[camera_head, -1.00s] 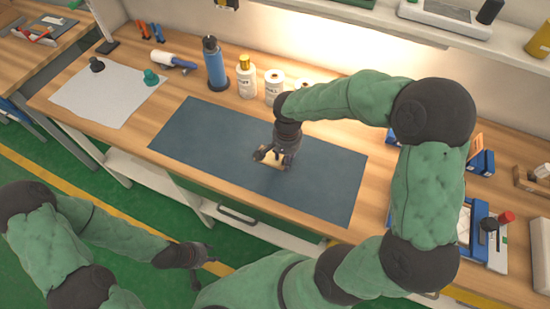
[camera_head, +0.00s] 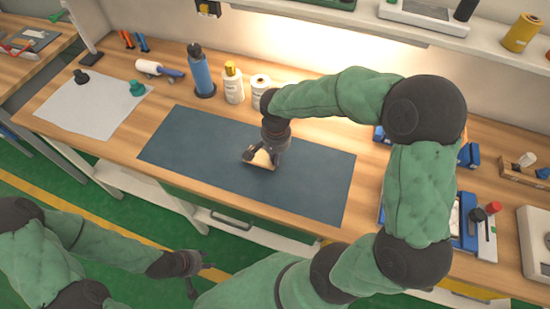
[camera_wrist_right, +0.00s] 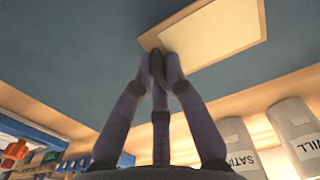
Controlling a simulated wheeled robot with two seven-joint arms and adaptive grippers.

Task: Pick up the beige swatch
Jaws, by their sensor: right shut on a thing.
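The beige swatch (camera_head: 263,160) is a small pale piece at the middle of the dark blue-grey mat (camera_head: 190,150). My right gripper (camera_head: 261,156) is shut on it from above and covers part of it in the head view. In the right wrist view the swatch (camera_wrist_right: 215,32) appears as a pale panel with a tan border, its near corner between my closed fingertips (camera_wrist_right: 160,68). Whether it is clear of the mat is hard to tell. My left gripper (camera_head: 198,270) hangs in front of the bench over the green floor, away from the mat, with its fingers apart and empty.
Bottles, including a blue one (camera_head: 201,74) and a white one with a yellow cap (camera_head: 233,84), stand behind the mat. A light grey sheet (camera_head: 90,108) lies at the left. Blue trays (camera_head: 465,222) are at the right. A shelf (camera_head: 400,30) overhangs the back.

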